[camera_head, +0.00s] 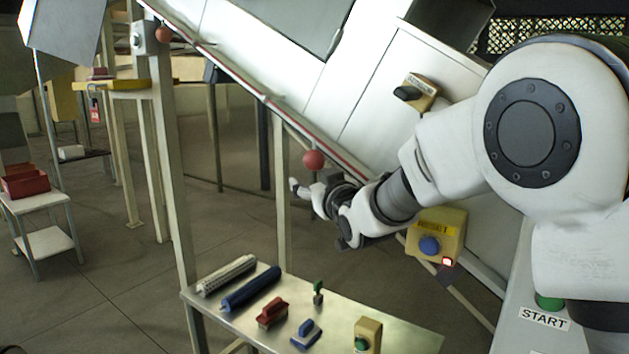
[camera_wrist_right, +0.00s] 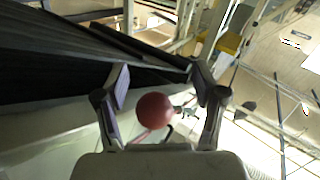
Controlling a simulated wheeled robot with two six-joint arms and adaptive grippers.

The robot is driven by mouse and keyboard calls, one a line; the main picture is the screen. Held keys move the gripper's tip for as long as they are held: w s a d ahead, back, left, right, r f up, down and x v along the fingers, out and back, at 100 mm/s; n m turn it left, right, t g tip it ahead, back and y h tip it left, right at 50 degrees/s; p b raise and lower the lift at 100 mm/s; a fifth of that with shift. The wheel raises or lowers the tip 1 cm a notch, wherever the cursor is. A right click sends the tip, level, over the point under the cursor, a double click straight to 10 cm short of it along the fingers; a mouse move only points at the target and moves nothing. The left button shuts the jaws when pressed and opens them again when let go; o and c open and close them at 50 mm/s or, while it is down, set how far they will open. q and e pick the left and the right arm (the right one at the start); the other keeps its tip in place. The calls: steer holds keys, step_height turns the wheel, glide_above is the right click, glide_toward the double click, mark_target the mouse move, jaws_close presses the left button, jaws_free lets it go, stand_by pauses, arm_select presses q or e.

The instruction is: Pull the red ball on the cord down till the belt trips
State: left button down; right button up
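The red ball (camera_head: 313,160) hangs below the sloping edge of the belt frame (camera_head: 262,97), near the middle of the head view. My right gripper (camera_head: 318,212) is open, just below and right of the ball in that view. In the right wrist view the red ball (camera_wrist_right: 155,111) shows between the two spread fingers (camera_wrist_right: 160,82), with gaps on both sides. A thin reddish cord runs by the ball there. I cannot tell how deep the ball sits between the fingers. My left gripper is in neither view.
A second reddish ball (camera_head: 163,34) hangs by the left post. A yellow box (camera_head: 436,235) with a blue button and a lit red lamp is right of my gripper. A metal table (camera_head: 400,335) with brushes and a green-button box stands below. A START label (camera_head: 544,318) is lower right.

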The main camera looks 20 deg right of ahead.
steer(key=s, duration=0.7)
steer(key=shift+s+d, duration=0.2)
steer(key=shift+d, duration=0.05)
steer(key=shift+f, duration=0.1)
